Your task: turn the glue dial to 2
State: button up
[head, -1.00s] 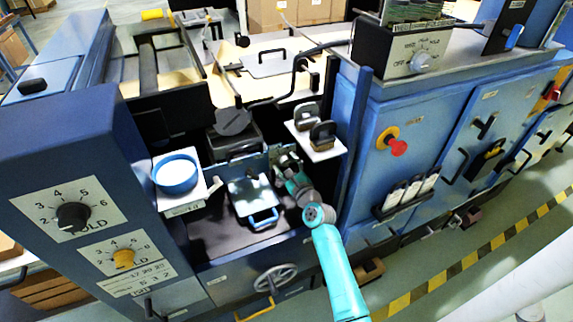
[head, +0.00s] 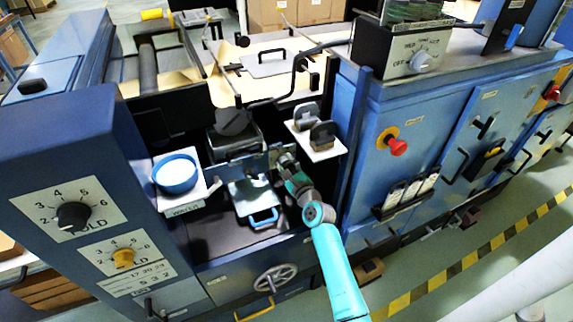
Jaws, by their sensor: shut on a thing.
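My gripper (head: 284,160) is at the small grey-blue upright plate (head: 273,156) in the middle of the machine, at the back of the open bay. It is small in the head view and its fingers are hard to make out. It is shut on what seems to be the glue dial on that plate. The dial, its pointer and its scale are hidden behind the gripper, so its setting cannot be read. My turquoise arm reaches in from the lower right.
Left of my gripper are a flat lid (head: 252,197) and a blue bowl (head: 177,173) on a shelf. Brushes (head: 322,135) stand on a tray just right. The left panel has a black knob (head: 74,216) and a yellow knob (head: 124,257). A red button (head: 398,147) is at right.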

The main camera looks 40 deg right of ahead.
jog(key=n, duration=0.8)
jog(key=shift+n, duration=0.3)
jog(key=n, duration=0.3)
jog(key=shift+n, duration=0.3)
jog(key=n, duration=0.4)
jog(key=shift+n, duration=0.3)
jog(key=n, duration=1.2)
jog(key=shift+n, duration=0.3)
jog(key=o, duration=1.2)
jog(key=shift+w, duration=0.1)
jog(key=shift+c, duration=0.2)
